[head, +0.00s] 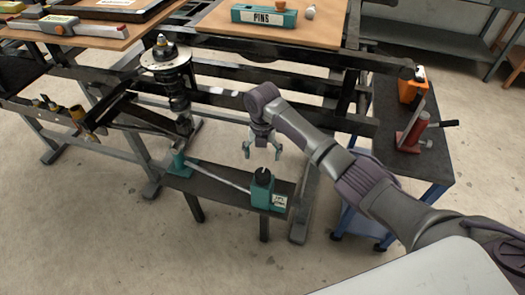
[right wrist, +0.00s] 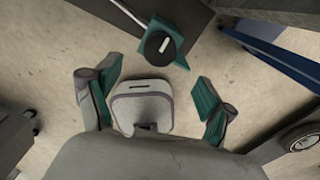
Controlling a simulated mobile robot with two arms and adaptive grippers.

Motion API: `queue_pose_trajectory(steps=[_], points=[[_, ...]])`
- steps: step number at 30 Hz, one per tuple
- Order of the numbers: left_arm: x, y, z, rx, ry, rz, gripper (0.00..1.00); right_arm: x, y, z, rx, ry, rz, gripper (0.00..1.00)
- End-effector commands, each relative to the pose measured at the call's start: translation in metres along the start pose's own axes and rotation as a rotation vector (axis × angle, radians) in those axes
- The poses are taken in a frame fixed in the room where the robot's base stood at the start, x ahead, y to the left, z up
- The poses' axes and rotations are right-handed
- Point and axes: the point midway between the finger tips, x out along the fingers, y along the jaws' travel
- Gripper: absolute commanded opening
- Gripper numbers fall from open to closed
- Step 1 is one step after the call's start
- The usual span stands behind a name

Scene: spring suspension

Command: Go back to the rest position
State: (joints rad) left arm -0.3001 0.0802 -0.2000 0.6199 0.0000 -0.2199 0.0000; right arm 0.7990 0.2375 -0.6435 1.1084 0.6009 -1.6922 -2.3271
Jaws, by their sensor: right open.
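My right gripper (head: 264,147) hangs from my right arm in the middle of the head view. It is open and empty, its fingers spread just above a small teal block with a black knob (head: 262,188). In the right wrist view my gripper's two teal-padded fingers (right wrist: 155,105) stand wide apart. The teal block with its round black knob (right wrist: 160,47) lies beyond them, apart from the fingertips. My left gripper shows in neither view.
A teal PINS box (head: 264,15) lies on a wooden board. At right, a blue-legged cart (head: 395,160) carries a red vise (head: 414,130) and an orange item (head: 410,92). Floor is open at lower left.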

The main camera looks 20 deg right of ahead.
Motion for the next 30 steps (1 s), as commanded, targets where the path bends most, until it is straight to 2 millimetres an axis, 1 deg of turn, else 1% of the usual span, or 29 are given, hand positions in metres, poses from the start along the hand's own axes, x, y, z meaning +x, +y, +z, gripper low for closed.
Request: queue_pose_trajectory(steps=[3, 6, 19, 22, 23, 26, 27, 29, 30], points=[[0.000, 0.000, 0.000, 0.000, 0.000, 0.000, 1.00, -0.009, -0.001, 0.000, 0.001, 0.000, 0.000, 0.82], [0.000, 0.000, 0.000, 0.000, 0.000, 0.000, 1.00, -0.012, -0.001, 0.000, 0.001, 0.001, -0.001, 0.82], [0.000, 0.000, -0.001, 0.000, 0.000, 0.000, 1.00, -0.012, 0.000, 0.000, 0.000, 0.001, -0.001, 0.82], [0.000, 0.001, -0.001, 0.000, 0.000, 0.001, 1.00, -0.007, 0.001, -0.007, 0.023, 0.003, 0.005, 0.82], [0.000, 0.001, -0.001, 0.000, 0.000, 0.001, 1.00, -0.003, 0.002, -0.011, 0.044, 0.003, 0.009, 0.82], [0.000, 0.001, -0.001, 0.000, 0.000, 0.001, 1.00, 0.019, 0.007, -0.042, 0.184, 0.009, 0.039, 0.82], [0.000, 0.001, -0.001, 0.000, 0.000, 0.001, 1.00, 0.029, 0.008, -0.059, 0.272, 0.014, 0.057, 0.82], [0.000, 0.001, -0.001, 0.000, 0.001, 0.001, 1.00, 0.043, 0.007, -0.087, 0.439, 0.020, 0.092, 0.82], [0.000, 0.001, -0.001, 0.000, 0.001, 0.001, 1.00, 0.051, 0.005, -0.107, 0.568, 0.026, 0.118, 0.82]])
